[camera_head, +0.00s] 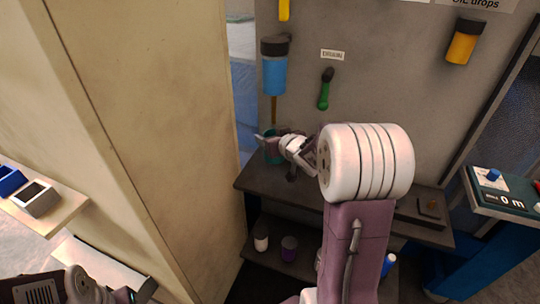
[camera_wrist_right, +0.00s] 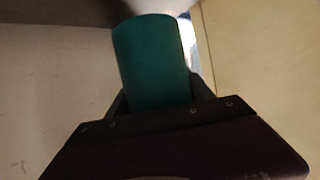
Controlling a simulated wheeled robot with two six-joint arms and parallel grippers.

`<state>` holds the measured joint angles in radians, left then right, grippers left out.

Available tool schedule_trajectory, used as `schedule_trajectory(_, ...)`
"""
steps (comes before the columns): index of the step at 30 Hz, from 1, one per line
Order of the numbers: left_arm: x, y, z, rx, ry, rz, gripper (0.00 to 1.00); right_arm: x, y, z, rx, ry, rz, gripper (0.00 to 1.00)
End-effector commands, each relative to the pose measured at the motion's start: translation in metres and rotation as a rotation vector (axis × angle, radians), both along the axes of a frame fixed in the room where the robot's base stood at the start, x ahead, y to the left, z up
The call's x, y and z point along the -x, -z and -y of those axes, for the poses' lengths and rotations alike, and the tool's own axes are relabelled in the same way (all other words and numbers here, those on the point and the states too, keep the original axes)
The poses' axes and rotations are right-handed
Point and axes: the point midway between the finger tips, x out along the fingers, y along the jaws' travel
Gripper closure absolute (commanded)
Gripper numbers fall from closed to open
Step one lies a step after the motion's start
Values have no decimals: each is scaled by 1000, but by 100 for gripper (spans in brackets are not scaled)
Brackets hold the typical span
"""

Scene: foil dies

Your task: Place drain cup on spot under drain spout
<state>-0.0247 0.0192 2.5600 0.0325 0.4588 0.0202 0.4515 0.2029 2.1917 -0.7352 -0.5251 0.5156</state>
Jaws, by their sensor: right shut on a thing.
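A teal drain cup (camera_wrist_right: 152,62) is held between the dark fingers of my right gripper (camera_wrist_right: 153,105) in the right wrist view. In the head view the cup (camera_head: 271,152) shows small at the left end of the dark shelf, partly hidden by my right gripper (camera_head: 275,141). The narrow brown drain spout (camera_head: 274,110) hangs below a blue canister (camera_head: 274,74) on the grey panel, just above the cup in the picture. I cannot tell whether the cup touches the shelf. The spot under the spout is hidden. My left gripper does not show; only left arm parts do.
The dark shelf (camera_head: 262,184) has a tan wall (camera_head: 165,110) close on its left. A white cup (camera_head: 261,241) and a purple cup (camera_head: 289,248) stand on the lower shelf.

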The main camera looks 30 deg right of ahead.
Motion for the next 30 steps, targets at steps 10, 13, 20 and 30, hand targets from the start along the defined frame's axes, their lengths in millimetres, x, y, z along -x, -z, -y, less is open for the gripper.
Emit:
schedule_trajectory(10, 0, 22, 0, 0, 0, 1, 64, -5, 30, -2, -1, 0, -2, 82)
schedule_trajectory(13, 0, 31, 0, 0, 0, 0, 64, -5, 46, -2, -1, 0, -2, 82)
schedule_trajectory(20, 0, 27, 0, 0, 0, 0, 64, -5, 42, -2, 0, 0, 1, 82)
schedule_trajectory(30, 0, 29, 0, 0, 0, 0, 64, -5, 46, -2, 0, 0, 0, 18)
